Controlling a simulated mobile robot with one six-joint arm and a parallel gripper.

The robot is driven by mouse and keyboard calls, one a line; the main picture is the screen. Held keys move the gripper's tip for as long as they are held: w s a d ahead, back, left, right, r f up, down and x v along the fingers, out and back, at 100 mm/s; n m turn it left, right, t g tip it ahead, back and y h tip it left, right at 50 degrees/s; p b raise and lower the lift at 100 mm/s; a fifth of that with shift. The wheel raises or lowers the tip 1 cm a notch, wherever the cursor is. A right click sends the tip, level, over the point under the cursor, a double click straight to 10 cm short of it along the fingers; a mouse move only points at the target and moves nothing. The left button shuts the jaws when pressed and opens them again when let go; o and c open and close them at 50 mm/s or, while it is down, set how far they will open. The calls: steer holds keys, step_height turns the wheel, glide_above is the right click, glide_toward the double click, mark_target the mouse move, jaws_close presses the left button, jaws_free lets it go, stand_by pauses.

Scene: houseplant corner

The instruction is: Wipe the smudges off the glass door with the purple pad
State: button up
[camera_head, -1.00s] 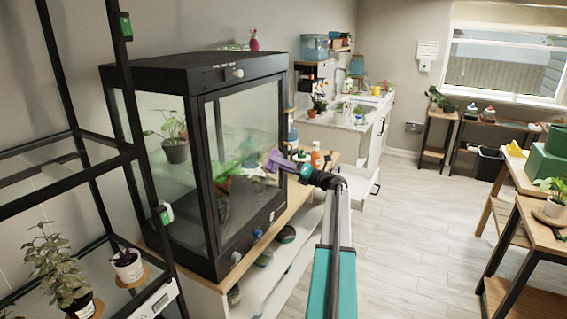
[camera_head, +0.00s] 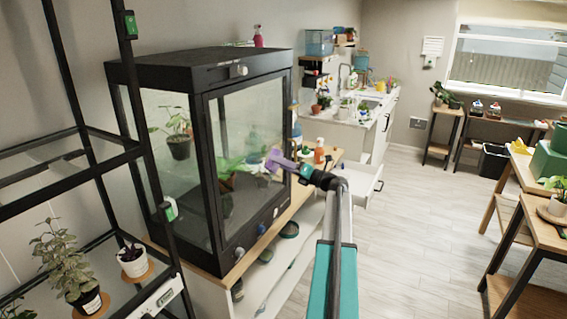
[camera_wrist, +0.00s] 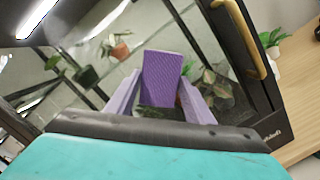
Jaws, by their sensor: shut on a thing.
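The purple pad (camera_head: 275,160) is at the right part of the glass door (camera_head: 238,115) of the black-framed cabinet. My gripper (camera_head: 287,165) is shut on the pad, just in front of the door. In the wrist view the pad (camera_wrist: 165,75) stands upright between the two light purple fingers of my gripper (camera_wrist: 161,98). The pad looks close to the glass; I cannot tell whether it touches. No smudge stands out clearly on the glass, and the patch behind the pad is hidden.
The cabinet stands on a wooden-topped white shelf unit (camera_head: 290,262). Plants show through the glass, one in a dark pot (camera_head: 180,148). An orange bottle (camera_head: 319,150) stands right of the door. A black rack (camera_head: 92,160) is at left. The floor (camera_head: 420,230) at right is clear.

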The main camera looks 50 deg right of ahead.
mark_target(274, 165)
steer(key=shift+s+a+p, duration=0.15)
steer(key=shift+a+p, duration=0.05)
steer(key=shift+a, duration=0.55)
steer(key=shift+s+a+p, duration=0.15)
steer(key=shift+a, duration=0.55)
steer(key=shift+s+a+p, duration=0.2)
steer(key=shift+a+p, duration=0.1)
steer(key=shift+a, duration=0.7)
steer(key=shift+s+a+p, duration=0.2)
steer(key=shift+a+p, duration=0.1)
steer(key=shift+a, duration=0.65)
steer(key=shift+r, duration=0.15)
steer(key=shift+r+p, duration=0.95)
steer(key=shift+r, duration=0.1)
steer(key=shift+d, duration=0.1)
